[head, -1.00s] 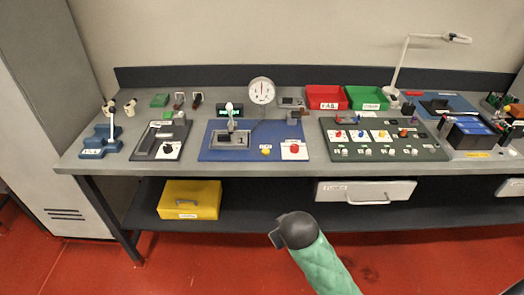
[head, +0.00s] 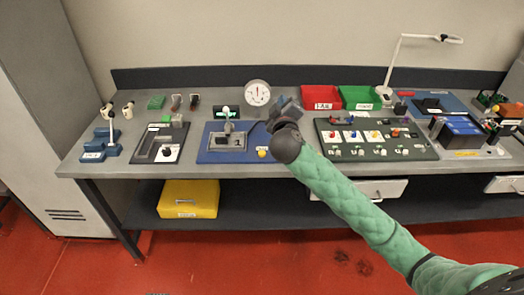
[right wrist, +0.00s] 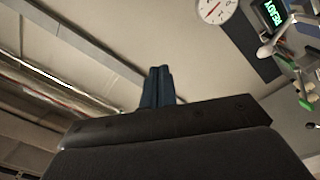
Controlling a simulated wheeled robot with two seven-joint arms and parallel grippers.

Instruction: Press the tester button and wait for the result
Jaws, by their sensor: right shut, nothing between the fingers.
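The tester stands on a blue mat (head: 207,155) in the middle of the bench, with a grey fixture (head: 226,141) marked 1. A small display behind it (head: 227,112) is lit green; in the right wrist view the display (right wrist: 273,13) reads READY. A round dial gauge (head: 257,93) stands behind the mat. A yellow button (head: 262,153) sits at the mat's front; the red button is hidden behind my right arm. My right gripper (head: 285,104) is over the mat's right side, and its fingers (right wrist: 157,87) are shut and empty. My left gripper is out of view.
A dark green board (head: 433,154) with coloured knobs lies right of the mat. Red (head: 322,88) and green (head: 360,89) bins stand behind it. A black switch panel (head: 141,158) is on the left. A lamp (head: 398,60) rises at the back right.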

